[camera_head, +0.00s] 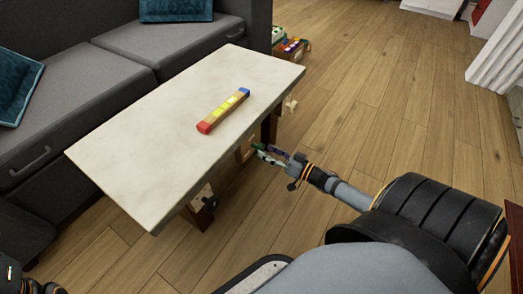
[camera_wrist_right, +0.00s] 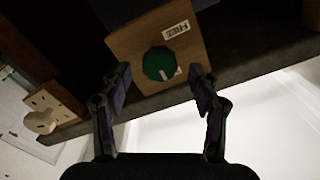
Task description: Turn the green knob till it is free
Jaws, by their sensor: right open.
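The green knob (camera_wrist_right: 158,63) sits on a wooden panel (camera_wrist_right: 193,52) under the table's edge. It has a short white mark near its rim, at the lower right in the wrist view. A white label reading FREE (camera_wrist_right: 175,30) appears upside down above it. In the head view the knob (camera_head: 258,147) is small and partly hidden. My right gripper (camera_wrist_right: 160,76) is open, its two fingers on either side of the knob's lower part in the picture; I cannot tell whether they touch it. It also shows in the head view (camera_head: 271,154).
A pale-topped table (camera_head: 150,150) stands over the panel, with a coloured bar (camera_head: 223,110) on it. Another wooden panel with a pale knob (camera_wrist_right: 40,121) is at the left in the wrist view. A grey sofa (camera_head: 75,85) borders the table. The wooden floor (camera_head: 340,110) at right is clear.

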